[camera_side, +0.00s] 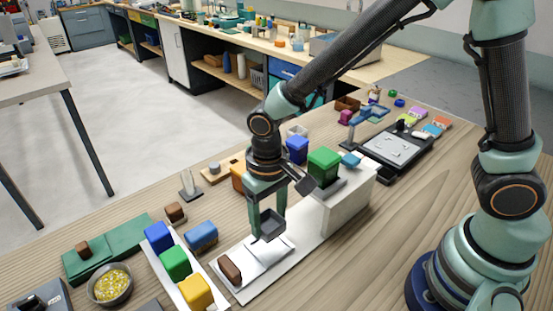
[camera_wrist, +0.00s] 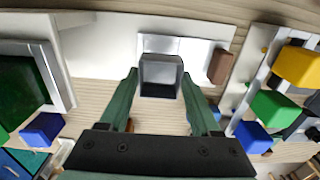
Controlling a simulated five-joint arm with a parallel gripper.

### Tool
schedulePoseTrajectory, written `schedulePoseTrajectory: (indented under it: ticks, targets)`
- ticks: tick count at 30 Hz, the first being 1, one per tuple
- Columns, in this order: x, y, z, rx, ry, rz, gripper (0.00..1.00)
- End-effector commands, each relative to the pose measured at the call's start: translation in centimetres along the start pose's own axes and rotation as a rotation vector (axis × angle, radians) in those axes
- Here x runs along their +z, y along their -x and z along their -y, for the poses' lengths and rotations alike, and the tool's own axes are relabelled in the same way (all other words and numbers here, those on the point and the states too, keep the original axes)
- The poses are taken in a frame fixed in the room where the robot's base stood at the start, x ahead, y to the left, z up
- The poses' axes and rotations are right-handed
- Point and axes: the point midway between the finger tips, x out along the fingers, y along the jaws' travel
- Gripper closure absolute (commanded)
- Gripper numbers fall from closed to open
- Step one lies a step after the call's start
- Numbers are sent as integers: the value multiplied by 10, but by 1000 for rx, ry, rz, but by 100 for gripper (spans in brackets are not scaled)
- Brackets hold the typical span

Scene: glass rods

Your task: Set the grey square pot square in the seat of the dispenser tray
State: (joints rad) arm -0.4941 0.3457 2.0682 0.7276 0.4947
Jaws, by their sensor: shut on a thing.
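The grey square pot (camera_side: 271,228) is between the fingers of my gripper (camera_side: 266,212), which is shut on it. In the side view it hangs over the dispenser tray (camera_side: 308,232), a long white board with a pale raised seat (camera_side: 262,258). In the wrist view the pot (camera_wrist: 161,70) shows its open, empty inside between my gripper's fingertips (camera_wrist: 160,82). The seat (camera_wrist: 190,47) shows behind and beside it, partly hidden by the pot. The gap between pot and seat is hard to judge.
A brown block (camera_side: 230,271) stands at the tray's left end. A tall white stand (camera_side: 348,203) with a green box (camera_side: 323,166) rises at its right end. Blue, green and yellow blocks (camera_side: 174,262) stand in a row to the left. Bare wood lies to the right.

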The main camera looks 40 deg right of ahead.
Motion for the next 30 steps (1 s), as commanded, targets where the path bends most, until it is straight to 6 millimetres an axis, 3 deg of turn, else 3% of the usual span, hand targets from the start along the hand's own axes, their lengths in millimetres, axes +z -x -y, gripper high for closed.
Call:
schedulePoseTrajectory:
  ticks: [18,30]
  targets:
    - [0,-44,0,1,0,1,93]
    - [0,-53,0,0,0,-1,93]
